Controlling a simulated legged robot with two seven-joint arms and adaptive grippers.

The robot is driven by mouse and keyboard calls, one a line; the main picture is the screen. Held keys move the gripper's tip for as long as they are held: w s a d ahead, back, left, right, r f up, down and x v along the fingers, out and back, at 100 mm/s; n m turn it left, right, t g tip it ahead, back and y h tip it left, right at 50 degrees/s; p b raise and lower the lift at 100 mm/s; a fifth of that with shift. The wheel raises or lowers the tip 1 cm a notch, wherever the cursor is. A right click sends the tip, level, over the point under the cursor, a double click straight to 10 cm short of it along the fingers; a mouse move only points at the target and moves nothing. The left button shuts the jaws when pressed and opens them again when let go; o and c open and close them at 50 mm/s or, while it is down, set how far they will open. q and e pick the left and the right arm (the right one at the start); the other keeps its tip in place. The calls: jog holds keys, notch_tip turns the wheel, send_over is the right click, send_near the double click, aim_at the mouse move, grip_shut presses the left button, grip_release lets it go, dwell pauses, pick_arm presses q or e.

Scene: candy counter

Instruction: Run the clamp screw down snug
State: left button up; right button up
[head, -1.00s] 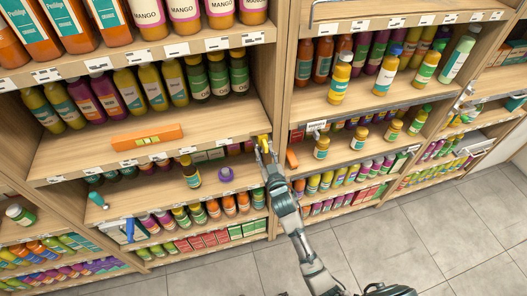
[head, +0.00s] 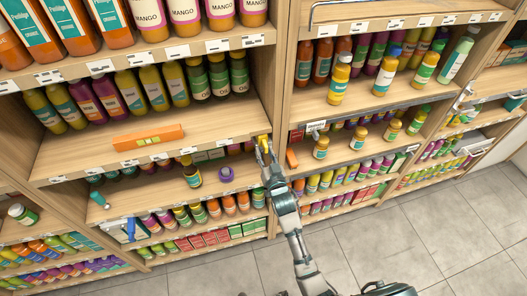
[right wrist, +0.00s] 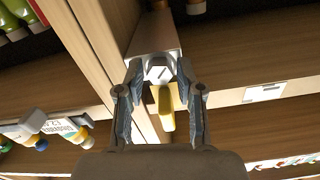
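The clamp shows in the right wrist view as a grey bracket (right wrist: 152,38) at the upright between shelf bays. A pale hex-shaped screw head (right wrist: 158,70) faces the camera, with a yellow bar (right wrist: 166,108) hanging below it. In the head view a small yellow part (head: 263,141) shows at the upright, just beyond my right gripper (head: 265,153). In the right wrist view my right gripper (right wrist: 159,75) has its fingers apart, one on each side of the screw head. Small gaps seem to show; contact is hard to judge. My left gripper is not in view.
An orange level (head: 148,137) lies on the left shelf (head: 85,150). Bottles stand on the right shelf (head: 300,105). The tiled floor (head: 440,230) is clear.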

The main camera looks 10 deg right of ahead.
jog(key=shift+s+d+p, duration=0.1)
jog(key=shift+s+p, duration=1.15)
jog(key=shift+s, duration=1.3)
jog(key=shift+w+n, duration=1.7)
jog(key=shift+w, duration=0.85)
